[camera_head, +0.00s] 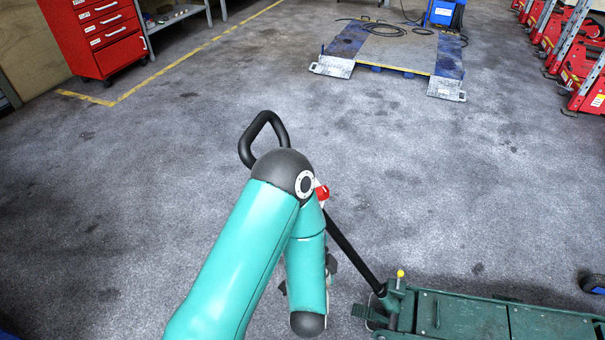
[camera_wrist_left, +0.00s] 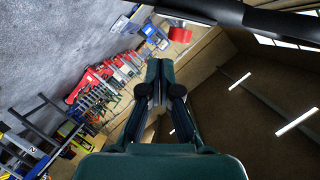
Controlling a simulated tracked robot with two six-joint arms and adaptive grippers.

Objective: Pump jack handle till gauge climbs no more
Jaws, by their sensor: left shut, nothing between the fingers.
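The green trolley jack (camera_head: 455,318) stands at the lower right of the head view, cut off by the frame edge. Its black handle (camera_head: 352,246) leans up and left from the jack and ends in a loop grip (camera_head: 244,148). My left arm hides the middle of the handle. A red and white part (camera_head: 321,193) shows beside the arm near the shaft. In the left wrist view, a black bar (camera_wrist_left: 240,14) and a red part (camera_wrist_left: 180,34) lie beyond my left gripper (camera_wrist_left: 158,66). That gripper is shut and empty, apart from the bar. No gauge face is readable. My right gripper is out of view.
A red tool cabinet (camera_head: 100,38) stands at the back left. A low lift platform (camera_head: 395,50) lies at the back, with a blue unit (camera_head: 444,13) behind it. Red equipment (camera_head: 582,80) lines the right. The floor around the handle is clear.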

